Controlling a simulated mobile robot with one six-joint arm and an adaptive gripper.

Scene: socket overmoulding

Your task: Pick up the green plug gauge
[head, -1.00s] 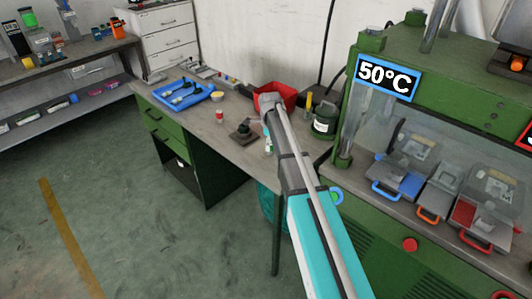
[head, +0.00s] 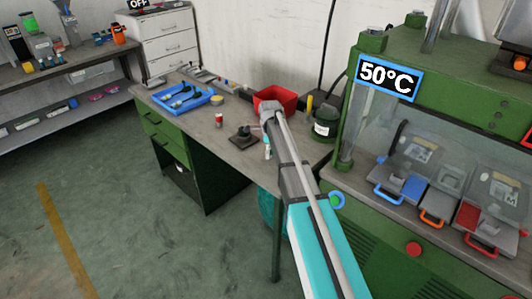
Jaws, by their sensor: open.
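I cannot pick out a green plug gauge for certain. A small white-and-green upright item (head: 267,148) stands near the bench's front edge, just left of my arm. A dark block with a greenish top (head: 243,137) sits to its left on the bench. My gripper (head: 269,112) is at the far end of my arm, over the bench in front of the red bin. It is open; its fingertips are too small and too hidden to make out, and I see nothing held.
The bench (head: 205,130) also carries a blue tray (head: 205,100) with dark parts, a red-and-white small can (head: 219,120), a red bin (head: 283,98) and a dark jar (head: 325,125). The green press (head: 440,75) with handled moulds stands close on the right.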

